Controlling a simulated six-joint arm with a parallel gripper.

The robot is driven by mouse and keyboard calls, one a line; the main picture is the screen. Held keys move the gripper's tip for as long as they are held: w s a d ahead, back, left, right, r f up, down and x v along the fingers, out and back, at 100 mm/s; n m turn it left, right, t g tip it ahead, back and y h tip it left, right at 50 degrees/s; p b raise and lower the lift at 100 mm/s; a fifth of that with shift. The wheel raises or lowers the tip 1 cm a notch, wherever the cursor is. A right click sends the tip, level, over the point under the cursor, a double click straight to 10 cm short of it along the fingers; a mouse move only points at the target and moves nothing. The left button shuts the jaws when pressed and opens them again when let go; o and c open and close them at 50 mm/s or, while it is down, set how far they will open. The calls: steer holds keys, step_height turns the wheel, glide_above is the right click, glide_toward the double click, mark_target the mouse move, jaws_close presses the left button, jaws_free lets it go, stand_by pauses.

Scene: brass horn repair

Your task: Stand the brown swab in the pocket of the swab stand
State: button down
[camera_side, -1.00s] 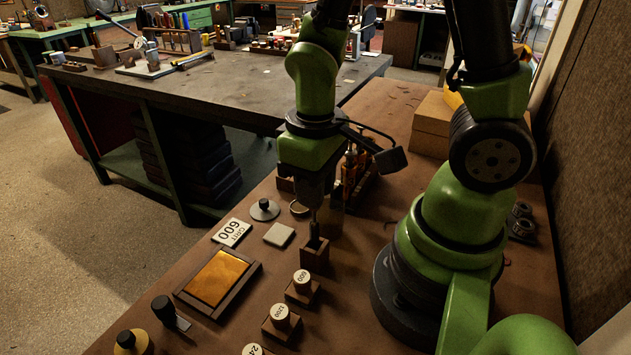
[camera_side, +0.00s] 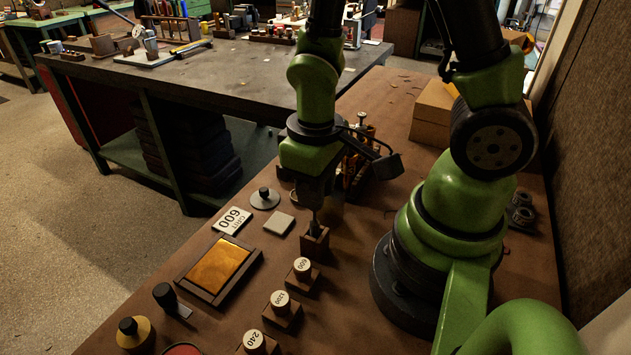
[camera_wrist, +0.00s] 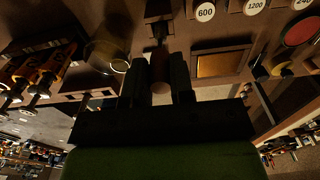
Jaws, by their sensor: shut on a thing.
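My gripper (camera_side: 314,205) points down over the swab stand (camera_side: 315,243), a small brown wooden block. It is shut on the brown swab, whose thin dark lower part (camera_side: 315,227) reaches the top of the stand. In the wrist view, the two dark fingers (camera_wrist: 160,85) hold the swab's brown handle (camera_wrist: 160,90) between them. The stand is at the top of that view (camera_wrist: 158,9), with the swab's end at it. I cannot tell how deep the end is in the pocket, which the swab and stand walls hide.
Blocks with round caps marked 600 (camera_side: 302,265), 1200 (camera_side: 280,298) and 240 (camera_side: 254,340) line the front. An amber panel in a dark frame (camera_side: 183,276), a GRIT 600 card (camera_side: 232,220) and a pale square (camera_side: 278,223) lie left. A tool rack (camera_side: 357,165) stands behind the gripper.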

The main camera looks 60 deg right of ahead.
steer(key=shift+f, duration=1.4)
steer(key=c, duration=0.6)
jaws_free()
steer(key=shift+w, duration=0.1)
steer(key=shift+r, duration=0.1)
steer(key=shift+r, duration=3.4)
